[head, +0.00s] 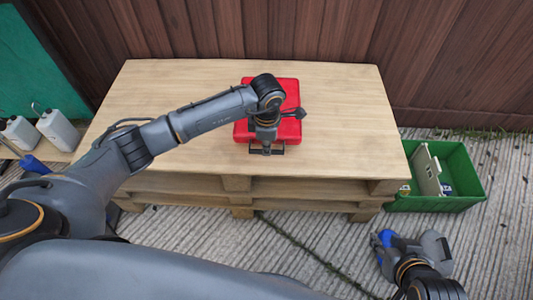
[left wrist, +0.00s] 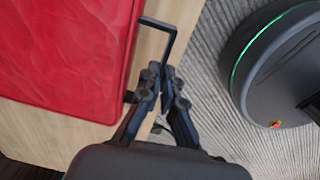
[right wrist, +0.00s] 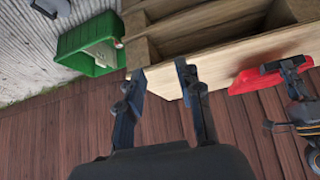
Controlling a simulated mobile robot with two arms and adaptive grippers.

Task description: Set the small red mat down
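The small red mat (head: 290,92) is a thick red pad with a black handle on its near side. It lies flat over the middle of the wooden pallet table (head: 350,120); whether it touches the wood, I cannot tell. My left gripper (head: 266,146) is at the mat's near edge, partly hiding it. In the left wrist view, its fingers (left wrist: 161,72) are close together on the black handle, beside the mat's red surface (left wrist: 60,50). My right gripper (right wrist: 160,72) is open and empty, its fingers apart, low to the right of the table.
A green crate (head: 470,165) holding a pale board stands at the table's right side. White jugs (head: 57,130) stand at the far left. A wooden plank fence (head: 300,35) rises behind the table. The tabletop is clear on both sides of the mat.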

